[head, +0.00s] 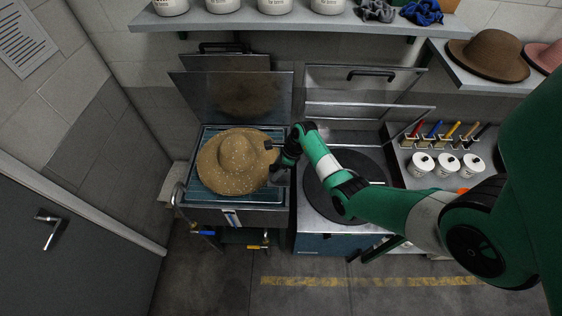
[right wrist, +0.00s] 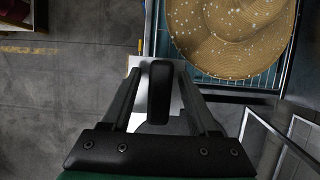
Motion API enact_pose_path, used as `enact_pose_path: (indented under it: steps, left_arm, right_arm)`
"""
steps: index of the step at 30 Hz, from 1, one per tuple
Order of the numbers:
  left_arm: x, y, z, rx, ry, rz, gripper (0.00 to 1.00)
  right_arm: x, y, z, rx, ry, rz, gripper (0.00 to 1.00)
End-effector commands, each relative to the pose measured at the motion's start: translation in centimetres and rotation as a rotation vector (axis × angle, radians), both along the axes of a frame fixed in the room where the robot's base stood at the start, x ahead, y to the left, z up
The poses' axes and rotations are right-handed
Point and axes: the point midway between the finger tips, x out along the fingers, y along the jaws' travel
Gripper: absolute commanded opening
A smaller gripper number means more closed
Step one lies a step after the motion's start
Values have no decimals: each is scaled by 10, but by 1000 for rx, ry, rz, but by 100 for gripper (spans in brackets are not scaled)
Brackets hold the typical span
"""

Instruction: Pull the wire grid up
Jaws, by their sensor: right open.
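The wire grid (head: 207,138) lies in the open left press, mostly hidden under a speckled straw hat (head: 233,160). In the right wrist view the grid (right wrist: 280,84) shows along its frame beside the hat brim (right wrist: 232,45). My right gripper (head: 271,165) is open at the right edge of the hat brim, seemingly above it. In the right wrist view a dark rounded bar (right wrist: 160,92) stands between the fingers; I cannot tell whether it is a handle. My left gripper is not in view.
The press lid (head: 240,95) stands raised behind the hat. A dark round plate (head: 322,195) lies to the right, partly under my right arm. White canisters (head: 446,165) stand farther right. A shelf (head: 220,22) crosses the back. The floor in front is clear.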

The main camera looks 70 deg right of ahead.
Motion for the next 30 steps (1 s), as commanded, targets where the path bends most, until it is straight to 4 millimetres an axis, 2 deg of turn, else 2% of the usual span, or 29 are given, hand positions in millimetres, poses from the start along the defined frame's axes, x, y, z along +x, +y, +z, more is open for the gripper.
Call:
enact_pose_path:
  steps: [1,6,12,16,30]
  left_arm:
    - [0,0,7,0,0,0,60]
    - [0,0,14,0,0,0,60]
    - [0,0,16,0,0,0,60]
    - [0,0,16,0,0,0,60]
    - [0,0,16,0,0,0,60]
  right_arm:
    - [-4,-1,13,-3,-3,-2,60]
    - [-19,-6,51,-4,-5,-2,60]
    - [-32,-8,83,-3,-3,0,60]
    - [-36,-9,91,-1,0,1,60]
    - [-36,-9,91,0,-1,1,60]
